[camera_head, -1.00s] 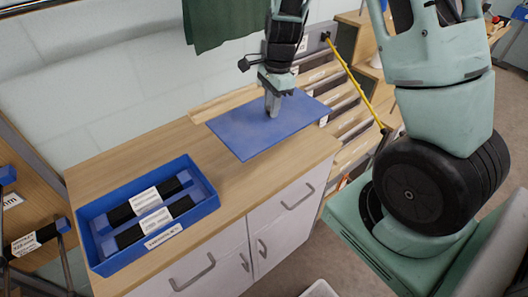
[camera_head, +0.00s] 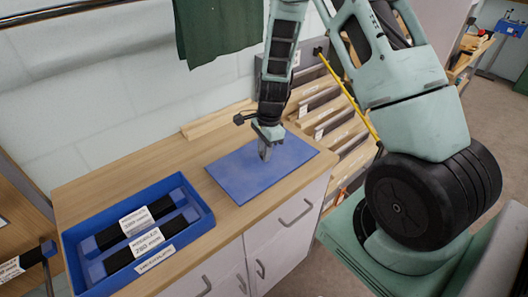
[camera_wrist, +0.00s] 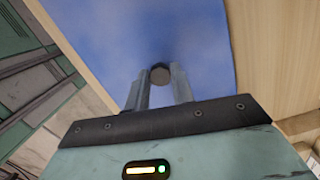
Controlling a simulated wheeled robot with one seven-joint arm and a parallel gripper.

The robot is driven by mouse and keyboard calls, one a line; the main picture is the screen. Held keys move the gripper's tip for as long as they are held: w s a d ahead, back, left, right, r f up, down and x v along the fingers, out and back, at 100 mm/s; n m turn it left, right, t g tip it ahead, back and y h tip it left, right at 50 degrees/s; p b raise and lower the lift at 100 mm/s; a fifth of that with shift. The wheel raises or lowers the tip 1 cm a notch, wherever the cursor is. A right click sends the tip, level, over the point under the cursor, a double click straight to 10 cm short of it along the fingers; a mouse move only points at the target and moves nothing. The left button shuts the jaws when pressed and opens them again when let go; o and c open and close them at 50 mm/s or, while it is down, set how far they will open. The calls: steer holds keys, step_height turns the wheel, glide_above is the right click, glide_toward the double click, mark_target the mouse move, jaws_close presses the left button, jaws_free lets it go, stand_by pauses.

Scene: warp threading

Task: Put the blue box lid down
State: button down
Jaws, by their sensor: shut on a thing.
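The blue box lid (camera_head: 240,176) is a flat blue panel at the right end of the wooden cabinet top. It lies level, at or very near the surface; I cannot tell if it fully touches. My gripper (camera_head: 265,153) points down at the middle of the lid. In the wrist view, my gripper (camera_wrist: 160,85) is shut on a dark round knob (camera_wrist: 160,73) on the lid (camera_wrist: 125,35). The open blue box (camera_head: 75,243) stands on the left of the cabinet top and holds black-and-blue pieces with white labels.
The wooden cabinet top (camera_head: 110,180) has free room between box and lid. A wooden strip (camera_head: 215,120) lies at the wall edge. A dark green cloth (camera_head: 215,30) hangs above. Labelled slots and a yellow rod (camera_head: 350,95) are to the right.

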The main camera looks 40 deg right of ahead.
steer(key=shift+f, duration=0.55)
steer(key=shift+f, duration=0.2)
steer(key=c, duration=1.2)
jaws_free()
steer(key=shift+r, duration=0.15)
